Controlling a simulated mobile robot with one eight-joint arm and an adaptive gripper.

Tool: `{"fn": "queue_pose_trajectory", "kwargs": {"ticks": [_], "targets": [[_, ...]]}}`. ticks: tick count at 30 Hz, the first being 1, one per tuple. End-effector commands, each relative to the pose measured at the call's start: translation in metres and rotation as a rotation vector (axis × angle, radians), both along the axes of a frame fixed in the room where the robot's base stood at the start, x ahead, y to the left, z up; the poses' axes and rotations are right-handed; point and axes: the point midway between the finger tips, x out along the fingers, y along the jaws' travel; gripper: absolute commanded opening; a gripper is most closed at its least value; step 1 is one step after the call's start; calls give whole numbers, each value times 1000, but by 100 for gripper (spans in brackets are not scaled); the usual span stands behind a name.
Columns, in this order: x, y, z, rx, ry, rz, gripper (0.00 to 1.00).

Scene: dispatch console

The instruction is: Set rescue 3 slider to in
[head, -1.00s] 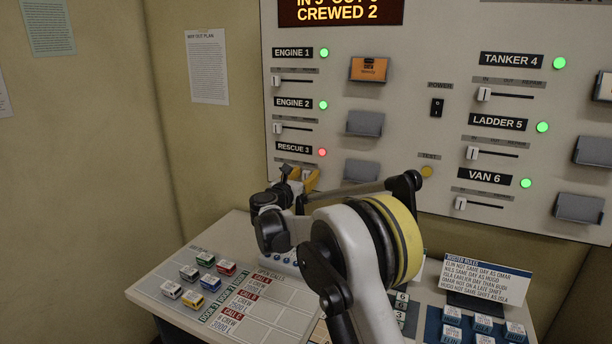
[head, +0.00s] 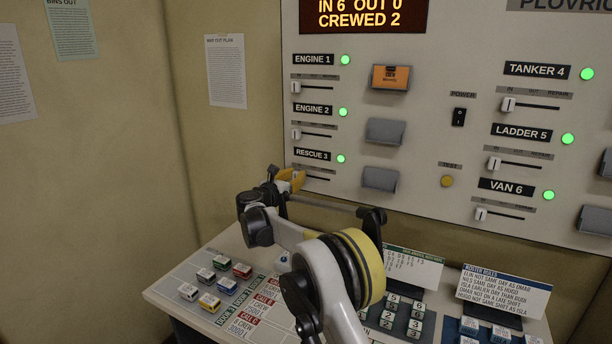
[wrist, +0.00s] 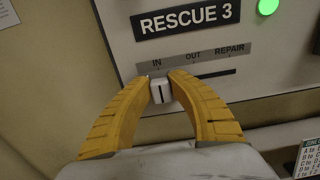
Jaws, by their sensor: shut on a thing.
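The rescue 3 slider has a white knob (wrist: 160,91) in the wrist view. It sits at the left end of its dark slot, below the "IN" mark. My gripper (wrist: 160,88) has its yellow fingers shut on the knob, one on each side. In the head view my gripper (head: 290,180) is at the panel below the "RESCUE 3" label (head: 312,155) and hides the knob. The rescue 3 lamp (head: 341,159) is green. The display (head: 364,14) reads "IN 6 OUT 0 CREWED 2".
The engine 2 slider (head: 296,134) is just above my gripper. A grey holder (head: 380,179) is to its right. The sloped desk below carries several coloured blocks (head: 209,302) and a roster rules card (head: 503,291).

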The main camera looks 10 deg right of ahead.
Motion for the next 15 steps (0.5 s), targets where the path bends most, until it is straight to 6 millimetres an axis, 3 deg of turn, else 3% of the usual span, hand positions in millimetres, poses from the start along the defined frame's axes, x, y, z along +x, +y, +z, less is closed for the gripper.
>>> {"fn": "queue_pose_trajectory", "kwargs": {"ticks": [8, 9, 11, 15], "targets": [[2, 4, 1, -3, 0, 8, 0], [2, 4, 2, -3, -1, 9, 25], [2, 4, 2, -3, 0, 9, 43], [2, 4, 1, -2, -1, 8, 45]]}}
